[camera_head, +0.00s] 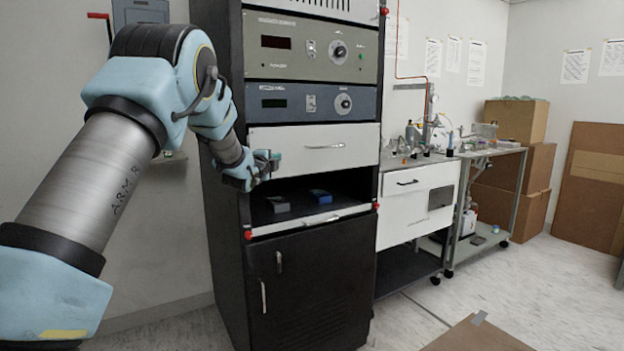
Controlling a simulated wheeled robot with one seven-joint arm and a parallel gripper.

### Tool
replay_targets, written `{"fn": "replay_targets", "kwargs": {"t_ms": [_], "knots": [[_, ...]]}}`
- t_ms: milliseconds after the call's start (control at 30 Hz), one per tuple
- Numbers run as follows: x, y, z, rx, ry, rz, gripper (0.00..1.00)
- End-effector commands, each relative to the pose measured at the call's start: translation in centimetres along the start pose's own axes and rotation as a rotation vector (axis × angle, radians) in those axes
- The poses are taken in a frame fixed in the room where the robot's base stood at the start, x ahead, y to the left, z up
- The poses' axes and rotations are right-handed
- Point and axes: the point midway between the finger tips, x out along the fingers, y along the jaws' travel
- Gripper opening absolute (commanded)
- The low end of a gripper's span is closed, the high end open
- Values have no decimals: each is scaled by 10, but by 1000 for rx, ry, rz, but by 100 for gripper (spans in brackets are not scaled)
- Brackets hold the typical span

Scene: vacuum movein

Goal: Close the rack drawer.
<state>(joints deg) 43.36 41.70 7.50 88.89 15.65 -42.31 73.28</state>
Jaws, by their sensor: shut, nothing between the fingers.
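The tall black rack (308,275) stands in the middle of the view. A white drawer front (315,147) with a silver handle sits below the two instrument panels. Under it is a dark open space, like a drawer interior (345,187), with a thin white front edge (300,225) and a small handle. A grey block (278,204) and a blue block (320,196) lie inside it. My gripper (268,164) is shut and empty, at the left side of the rack, in front of the white front's lower left part and above the open space. Whether it touches the rack is unclear.
Red knobs (377,206) sit at the ends of the thin white edge. A white cabinet (415,203) and a cluttered bench stand right of the rack. Cardboard boxes (519,120) are at the back right. A brown flat piece (478,334) lies on the floor in front.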

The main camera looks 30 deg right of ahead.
Motion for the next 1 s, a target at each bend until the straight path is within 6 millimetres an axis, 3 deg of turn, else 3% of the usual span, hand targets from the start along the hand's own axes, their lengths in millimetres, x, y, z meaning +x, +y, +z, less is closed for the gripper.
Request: {"fn": "replay_targets", "kwargs": {"t_ms": [300,1000], "knots": [[21,0,21,0,0,-2,0],[24,-1,27,1,-7,-4,0]]}}
